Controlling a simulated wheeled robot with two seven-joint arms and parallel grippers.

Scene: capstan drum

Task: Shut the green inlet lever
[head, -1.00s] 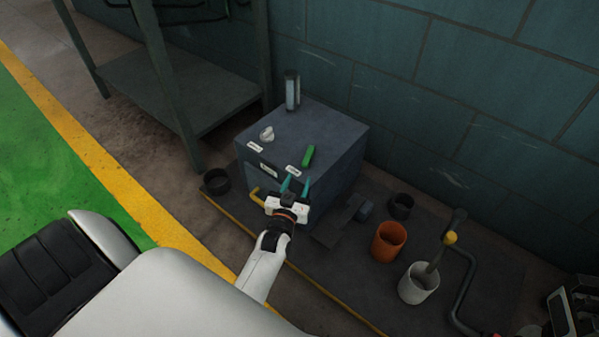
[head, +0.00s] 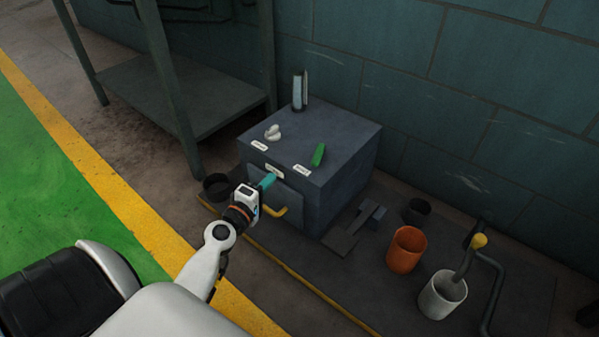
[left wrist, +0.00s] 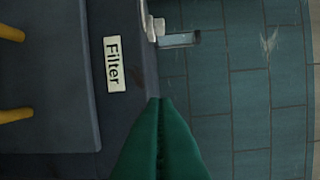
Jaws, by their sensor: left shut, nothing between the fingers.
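The green lever (head: 318,155) lies on top of the dark blue-grey box (head: 340,180), near its front edge, slanting away from me. A small white label (head: 302,169) is in front of it; its text is too small to read. My left gripper (head: 269,181) is shut and empty. Its teal fingers are at the box's front, by the Filter label (head: 275,171), left of the lever and apart from it. In the left wrist view the closed fingers (left wrist: 159,100) point towards the box's upper edge, beside the Filter label (left wrist: 115,64). The green lever is not in that view.
A white knob (head: 273,133) and a clear cylinder (head: 299,92) stand on the box. A yellow handle (head: 280,211) juts from its front door. An orange cup (head: 406,250), a white cup (head: 443,295) and a black cup (head: 417,211) stand to the right. A wall is behind.

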